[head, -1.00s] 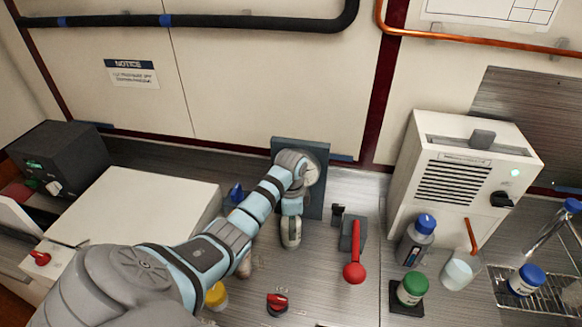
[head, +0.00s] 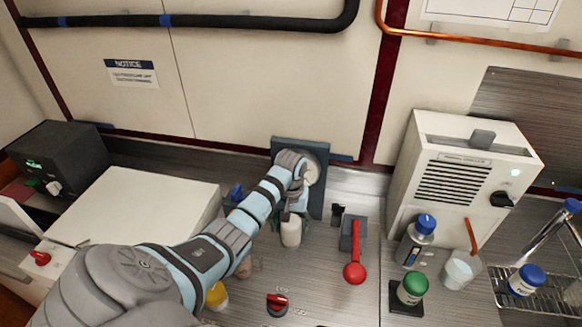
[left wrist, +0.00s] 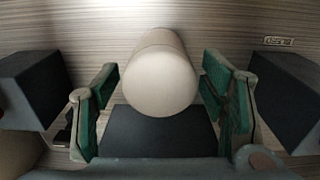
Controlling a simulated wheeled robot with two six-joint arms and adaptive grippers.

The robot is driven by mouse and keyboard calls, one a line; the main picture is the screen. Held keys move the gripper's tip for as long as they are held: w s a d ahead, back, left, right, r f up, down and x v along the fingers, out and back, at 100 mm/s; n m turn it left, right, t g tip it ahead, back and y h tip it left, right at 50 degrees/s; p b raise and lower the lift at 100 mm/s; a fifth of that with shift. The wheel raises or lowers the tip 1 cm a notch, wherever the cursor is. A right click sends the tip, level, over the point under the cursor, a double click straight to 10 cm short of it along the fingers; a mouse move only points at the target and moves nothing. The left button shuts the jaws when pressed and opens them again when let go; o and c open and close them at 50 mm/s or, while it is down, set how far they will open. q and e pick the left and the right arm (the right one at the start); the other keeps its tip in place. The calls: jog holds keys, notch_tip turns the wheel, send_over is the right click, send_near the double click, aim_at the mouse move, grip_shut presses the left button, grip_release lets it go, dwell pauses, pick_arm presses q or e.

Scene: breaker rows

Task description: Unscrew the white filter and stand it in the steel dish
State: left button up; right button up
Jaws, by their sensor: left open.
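The white filter (head: 291,232) is a pale, smooth cylinder below my left wrist, in front of the dark wall plate (head: 315,195). It also shows in the left wrist view as a plain pale cylinder (left wrist: 162,80). My left gripper (head: 292,212) is open, with one green-padded finger on each side of the filter. In the left wrist view a gap shows between the filter and each finger of the gripper (left wrist: 162,102). I cannot tell whether the filter is still attached. I cannot make out the steel dish; my left arm covers part of the counter. My right gripper is not in view.
A red-handled lever (head: 355,255) stands right of the filter, and a red knob (head: 277,303) is in front. A green-lidded jar (head: 411,288), a bottle (head: 416,242) and a white cup (head: 458,272) stand further right. A yellow-lidded item (head: 216,296) is beside my arm.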

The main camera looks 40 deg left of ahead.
pick_arm(q)
jog(key=m, duration=0.7)
jog(key=shift+m, duration=0.3)
jog(key=m, duration=1)
jog(key=shift+m, duration=0.3)
